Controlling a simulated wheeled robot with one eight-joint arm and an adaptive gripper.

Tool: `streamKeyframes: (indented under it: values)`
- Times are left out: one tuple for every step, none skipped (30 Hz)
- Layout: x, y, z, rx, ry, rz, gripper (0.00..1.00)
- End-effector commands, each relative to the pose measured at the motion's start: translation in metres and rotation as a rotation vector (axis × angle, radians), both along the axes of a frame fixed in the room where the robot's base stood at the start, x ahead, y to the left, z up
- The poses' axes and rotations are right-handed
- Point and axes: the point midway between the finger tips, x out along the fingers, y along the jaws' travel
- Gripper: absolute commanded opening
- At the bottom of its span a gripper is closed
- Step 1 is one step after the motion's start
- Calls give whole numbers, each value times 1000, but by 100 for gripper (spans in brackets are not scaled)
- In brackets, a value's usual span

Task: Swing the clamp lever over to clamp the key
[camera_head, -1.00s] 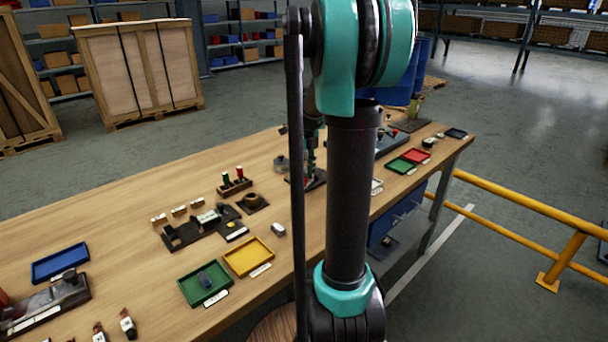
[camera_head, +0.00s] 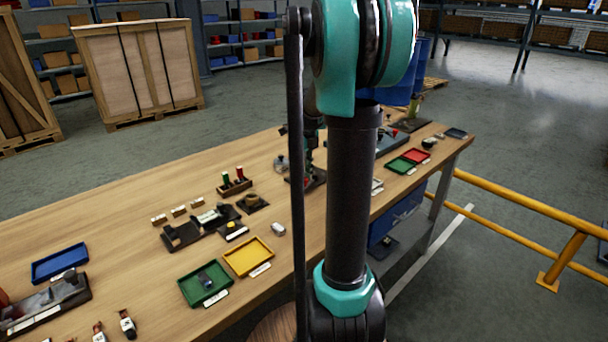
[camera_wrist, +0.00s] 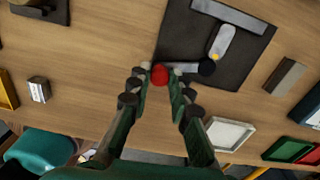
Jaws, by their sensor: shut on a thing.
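A dark square base plate (camera_wrist: 190,45) lies on the wooden bench in the wrist view. On it are a grey bar (camera_wrist: 228,36) with a yellow dot at its lower end, and a second grey bar across its top. A black round knob (camera_wrist: 207,67) is beside the yellow dot. My gripper (camera_wrist: 160,71) is shut on a red knob (camera_wrist: 159,76) at the plate's lower left corner, apparently the clamp lever's knob. In the head view my arm partly hides the gripper and the plate (camera_head: 318,180).
In the wrist view a white tray (camera_wrist: 230,133) is to the lower right, with a green tray (camera_wrist: 287,149) beyond it. A brown block (camera_wrist: 284,77) lies right of the plate. Left of my gripper is a small labelled block (camera_wrist: 38,89) and bare bench.

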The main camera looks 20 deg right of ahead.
Motion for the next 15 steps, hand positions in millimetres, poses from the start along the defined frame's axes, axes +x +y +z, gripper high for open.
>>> streamKeyframes:
  values:
    - [-1,-1,0,0,0,14,0]
    - [-1,-1,0,0,0,25,0]
    - [-2,-2,0,0,0,44,0]
    - [-3,-3,0,0,0,60,0]
    - [-4,-4,0,0,0,77,0]
    - [-5,-5,0,0,0,103,0]
    - [-6,-6,0,0,0,124,0]
    - [-7,-7,0,-1,0,147,0]
    - [-9,-9,0,-1,0,179,0]
    - [-10,-10,0,-1,0,205,0]
    - [-11,-11,0,-1,0,232,0]
    - [-13,-13,0,-1,0,269,0]
    - [-14,-14,0,-1,-1,297,0]
    - [-15,-16,0,-1,-1,326,0]
    - [-16,-18,0,-1,-1,363,0]
